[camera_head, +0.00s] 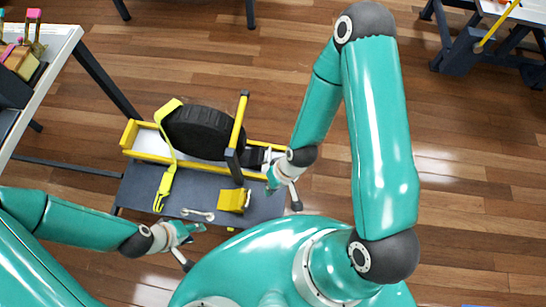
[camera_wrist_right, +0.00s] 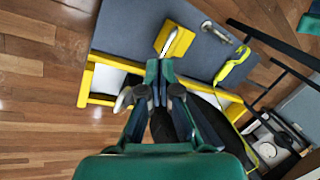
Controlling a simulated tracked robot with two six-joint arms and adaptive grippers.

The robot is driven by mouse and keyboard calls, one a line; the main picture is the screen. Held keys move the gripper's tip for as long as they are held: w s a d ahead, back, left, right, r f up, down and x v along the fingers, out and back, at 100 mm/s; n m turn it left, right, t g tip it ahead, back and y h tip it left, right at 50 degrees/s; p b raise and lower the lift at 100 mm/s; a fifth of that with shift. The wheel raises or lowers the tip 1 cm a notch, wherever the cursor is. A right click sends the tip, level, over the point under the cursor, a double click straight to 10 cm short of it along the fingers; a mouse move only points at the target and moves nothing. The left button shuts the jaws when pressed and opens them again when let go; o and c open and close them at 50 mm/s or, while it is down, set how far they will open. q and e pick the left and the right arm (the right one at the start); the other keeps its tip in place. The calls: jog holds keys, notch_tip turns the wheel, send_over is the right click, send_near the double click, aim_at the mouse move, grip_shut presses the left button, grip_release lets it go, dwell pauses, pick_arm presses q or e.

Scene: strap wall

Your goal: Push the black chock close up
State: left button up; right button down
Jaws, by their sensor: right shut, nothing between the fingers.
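A dark block that seems to be the black chock (camera_head: 254,156) sits at the right end of the yellow-edged tray (camera_head: 128,138), beside the black wheel (camera_head: 195,132); the upright bar and my arm partly hide it. My right gripper (camera_head: 272,178) is shut and empty, just right of this block; I cannot tell whether they touch. In the right wrist view, its fingertips (camera_wrist_right: 160,66) are together near the yellow block (camera_wrist_right: 174,39), and the chock is not clearly distinguishable.
A yellow strap (camera_head: 166,182) runs over the wheel onto the grey bench (camera_head: 141,186). A wrench (camera_head: 198,214) and the yellow block (camera_head: 233,200) lie there. A yellow-and-dark bar (camera_head: 239,122) stands beside the wheel.

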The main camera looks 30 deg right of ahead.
aim_at(255, 158)
jog(key=w+d+f+n+t+h+b, duration=0.1)
jog(key=w+d+f+n+b, duration=0.2)
jog(key=w+d+n+b, duration=0.45)
jog(key=w+d+f+n+b, duration=0.3)
jog(key=d+n+b, duration=0.3)
jog(key=b, duration=0.4)
jog(key=shift+m, duration=0.75)
jog(key=b+x, duration=0.1)
jog(key=x, duration=0.2)
jog(key=b+x, duration=0.1)
jog(key=x, duration=0.1)
jog(key=d+x, duration=0.1)
jog(key=x, duration=0.2)
jog(key=shift+f+b, duration=0.4)
jog(key=w+a, duration=0.2)
jog(key=shift+a+b, duration=0.25)
jog(key=shift+b, duration=0.15)
jog(key=shift+w+a, duration=0.3)
jog(key=shift+a, duration=0.05)
jog(key=w+a, duration=0.1)
jog(key=a, duration=0.1)
jog(key=w+a+b, duration=0.1)
jog(key=w+a, duration=0.1)
jog(key=w+a+b, duration=0.1)
jog(key=a, duration=0.1)
jog(key=shift+w+a, duration=0.15)
jog(key=shift+w, duration=0.15)
